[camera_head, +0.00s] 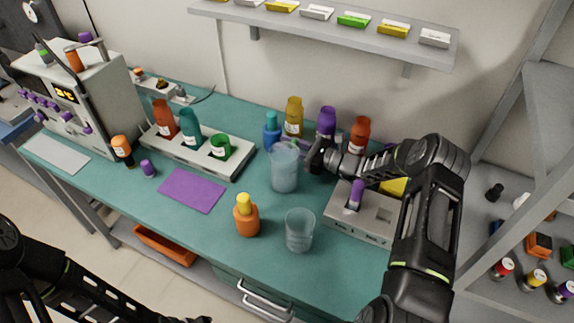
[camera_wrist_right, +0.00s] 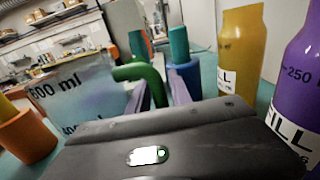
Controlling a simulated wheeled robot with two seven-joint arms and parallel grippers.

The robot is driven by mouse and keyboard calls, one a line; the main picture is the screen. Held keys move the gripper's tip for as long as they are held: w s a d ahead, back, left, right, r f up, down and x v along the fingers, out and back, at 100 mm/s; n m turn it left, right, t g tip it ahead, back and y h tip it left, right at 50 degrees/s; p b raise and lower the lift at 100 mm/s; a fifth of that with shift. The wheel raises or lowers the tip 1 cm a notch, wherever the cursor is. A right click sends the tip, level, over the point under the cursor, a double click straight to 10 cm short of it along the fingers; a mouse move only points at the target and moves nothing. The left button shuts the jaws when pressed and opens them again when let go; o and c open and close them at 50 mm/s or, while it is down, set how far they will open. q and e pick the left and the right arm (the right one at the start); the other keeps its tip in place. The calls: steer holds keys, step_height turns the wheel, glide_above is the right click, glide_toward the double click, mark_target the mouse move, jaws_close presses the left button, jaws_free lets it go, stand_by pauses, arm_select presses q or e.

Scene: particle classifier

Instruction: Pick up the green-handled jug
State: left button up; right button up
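The green-handled jug (camera_head: 284,172) is a clear, bluish measuring jug standing upright on the teal bench. Its green handle (camera_wrist_right: 143,74) points toward my right gripper. My right gripper (camera_head: 314,156) is beside the jug at handle height. In the right wrist view the gripper (camera_wrist_right: 160,92) has its two fingers apart, with the handle's downward part between them; firm contact does not show. The jug's wall (camera_wrist_right: 70,88), marked 600 ml, is left of the fingers. My left arm is at the lower left of the head view, its gripper end cut off by the bottom edge.
A handleless clear beaker (camera_head: 300,232) and an orange bottle (camera_head: 246,218) stand in front. Blue (camera_head: 272,130), yellow (camera_head: 293,118), purple (camera_head: 326,122) and red (camera_head: 360,134) bottles stand close behind. A grey block (camera_head: 362,222) is at right, a bottle rack (camera_head: 215,165) at left.

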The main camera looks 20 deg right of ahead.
jaws_close()
stand_by(1.3)
steer(key=shift+r, duration=0.1)
